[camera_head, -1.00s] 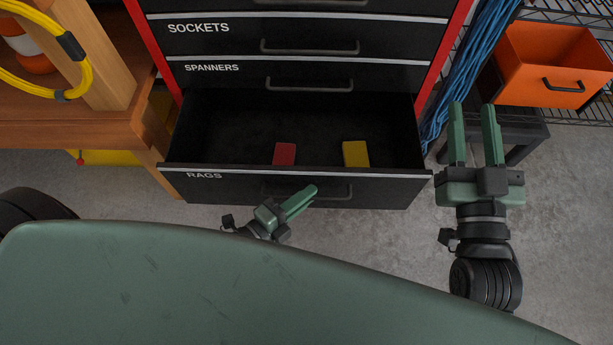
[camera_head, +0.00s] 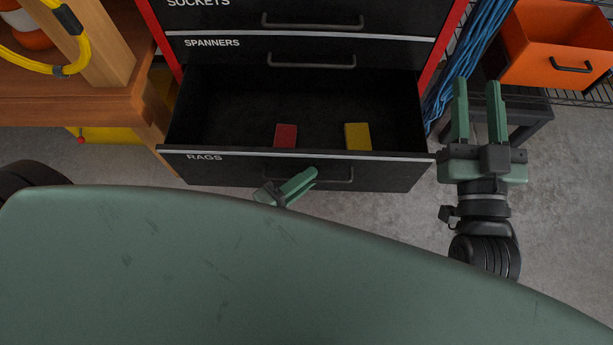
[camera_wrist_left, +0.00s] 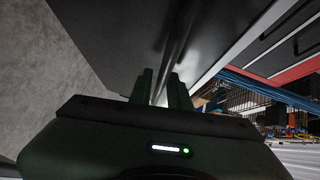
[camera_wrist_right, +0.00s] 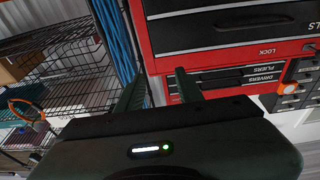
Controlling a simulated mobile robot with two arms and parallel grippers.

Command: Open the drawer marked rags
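The rags drawer (camera_head: 230,170) stands well open below the spanners drawer (camera_head: 200,56), its label on the front face. A red block (camera_head: 286,136) and a yellow block (camera_head: 358,137) lie inside it. My left gripper (camera_head: 308,178) is at the left part of the rags drawer's handle (camera_head: 340,178). In the left wrist view, the dark handle bar (camera_wrist_left: 180,35) runs between its close-set fingers (camera_wrist_left: 160,88), which appear shut on it. My right gripper (camera_head: 476,95) is open and empty, right of the drawer.
A wooden bench (camera_head: 80,105) stands left of the cabinet. Blue hoses (camera_head: 462,65) hang to its right, near an orange bin (camera_head: 555,40) and a dark low stand (camera_head: 530,115). Bare floor (camera_head: 570,200) lies at the right.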

